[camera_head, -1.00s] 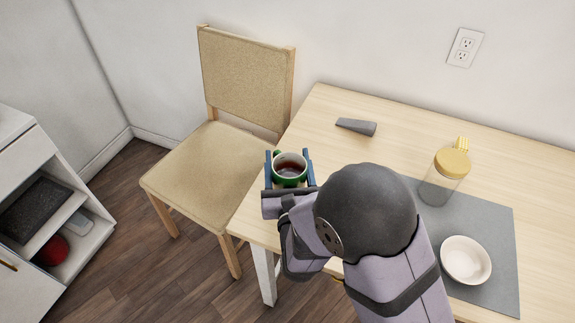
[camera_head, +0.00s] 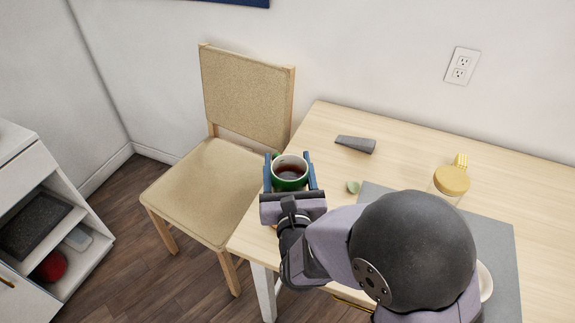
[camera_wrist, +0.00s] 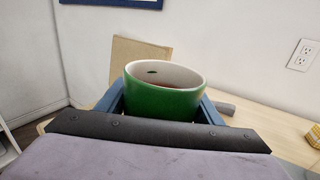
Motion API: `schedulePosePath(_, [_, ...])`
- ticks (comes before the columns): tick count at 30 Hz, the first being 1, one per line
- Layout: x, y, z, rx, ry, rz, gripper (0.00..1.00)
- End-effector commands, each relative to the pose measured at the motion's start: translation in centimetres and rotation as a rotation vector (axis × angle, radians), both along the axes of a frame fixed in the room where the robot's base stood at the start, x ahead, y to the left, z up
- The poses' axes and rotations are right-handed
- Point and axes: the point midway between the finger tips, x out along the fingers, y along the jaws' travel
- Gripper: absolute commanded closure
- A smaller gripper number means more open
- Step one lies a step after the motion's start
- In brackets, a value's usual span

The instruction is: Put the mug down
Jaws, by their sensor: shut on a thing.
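The green mug (camera_head: 290,184) has a pale inside and holds a dark reddish liquid. My gripper (camera_head: 290,171) is shut on it, with one blue finger on each side. The mug is upright at the left end of the wooden table (camera_head: 418,140), near the edge by the chair. In the wrist view the mug (camera_wrist: 164,100) stands between the two fingers (camera_wrist: 165,96). Its base is hidden, so I cannot tell whether it touches the tabletop.
A grey wedge-shaped thing (camera_head: 356,144) and a small green piece (camera_head: 353,187) lie on the table. A yellow-lidded jar (camera_head: 451,181) and a partly hidden white bowl (camera_head: 485,281) are by the grey mat (camera_head: 497,240). A chair (camera_head: 205,185) stands left.

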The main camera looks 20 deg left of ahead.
Motion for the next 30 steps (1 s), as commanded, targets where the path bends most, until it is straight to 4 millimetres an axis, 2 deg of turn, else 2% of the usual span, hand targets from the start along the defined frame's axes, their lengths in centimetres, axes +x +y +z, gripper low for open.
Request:
schedulePosePath(8, [0.3, 0.0, 0.3, 0.004, -0.004, -0.006, 0.8])
schedulePosePath(14, [2.4, -0.6, 0.1, 0.006, -0.005, -0.057, 0.8])
schedulePosePath(17, [4.5, -1.2, -0.1, 0.007, -0.005, -0.108, 0.8])
schedulePosePath(23, [10.6, -3.8, -0.5, 0.007, -0.005, -0.255, 0.8])
schedulePosePath(30, [19.0, -9.2, -0.8, 0.006, -0.006, -0.462, 0.8])
